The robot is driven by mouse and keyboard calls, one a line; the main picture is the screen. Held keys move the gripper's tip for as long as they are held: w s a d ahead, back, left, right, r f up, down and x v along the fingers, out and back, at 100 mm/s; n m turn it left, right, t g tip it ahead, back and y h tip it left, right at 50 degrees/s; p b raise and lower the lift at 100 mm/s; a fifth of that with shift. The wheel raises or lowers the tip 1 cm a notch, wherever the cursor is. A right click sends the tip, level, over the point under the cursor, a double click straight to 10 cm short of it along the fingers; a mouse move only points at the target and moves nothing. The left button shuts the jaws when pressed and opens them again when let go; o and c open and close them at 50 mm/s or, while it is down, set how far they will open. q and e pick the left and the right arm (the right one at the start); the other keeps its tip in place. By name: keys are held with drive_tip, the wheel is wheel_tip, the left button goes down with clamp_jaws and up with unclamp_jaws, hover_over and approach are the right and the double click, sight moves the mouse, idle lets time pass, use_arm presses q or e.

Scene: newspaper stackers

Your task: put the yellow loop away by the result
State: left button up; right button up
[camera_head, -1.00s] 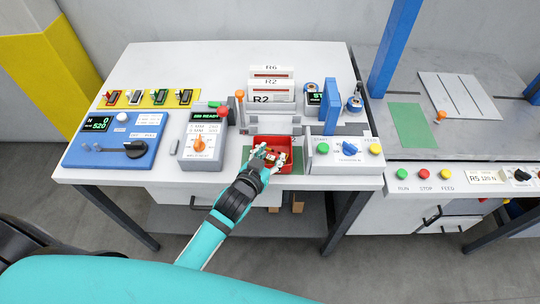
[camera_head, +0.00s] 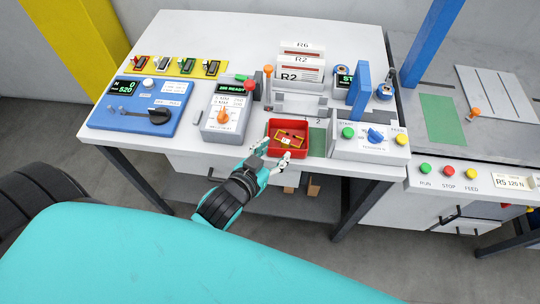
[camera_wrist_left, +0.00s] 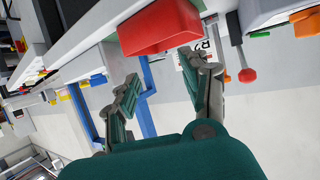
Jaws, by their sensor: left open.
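A thin yellow-brown loop shape (camera_head: 290,136), which looks like the yellow loop, lies in the red tray (camera_head: 303,152) at the table's front edge. My left gripper (camera_head: 273,155) is open and empty just in front of the tray, its fingers apart near the tray's front wall. In the left wrist view my open fingers (camera_wrist_left: 158,72) are below the red tray (camera_wrist_left: 160,28), and the loop is hidden there. A grey tester (camera_head: 228,118) with a green-lit display ending in "READY" stands left of the tray. My right gripper is not in view.
A blue device (camera_head: 133,117) with a display reading 520 stands at the left. Behind it a yellow strip (camera_head: 152,70) carries several coloured holders. White stackers (camera_head: 299,75) stand behind.

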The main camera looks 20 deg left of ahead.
use_arm(q)
drive_tip(key=shift+v, duration=0.8)
drive_tip(key=shift+r, duration=0.1)
drive_tip(key=s+a+f+m+g, duration=0.1)
drive_tip(key=s+f+g, duration=0.25)
drive_tip(key=f, duration=1.15)
drive_tip(key=s+f+g, duration=0.2)
drive_tip(key=s+f, duration=0.2)
drive_tip(key=f, duration=1)
drive_tip(key=s+a+f+g, duration=0.3)
drive_tip(key=s+f, duration=0.7)
drive_tip(key=s, duration=0.2)
drive_tip(key=s+a+f+g+y, duration=0.1)
drive_tip(key=s+a+f+g, duration=0.2)
drive_tip(key=s+f, duration=0.7)
drive_tip(key=s+g, duration=0.1)
drive_tip(key=s, duration=0.1)
drive_tip(key=shift+s+a, duration=0.2)
drive_tip(key=shift+s, duration=0.15)
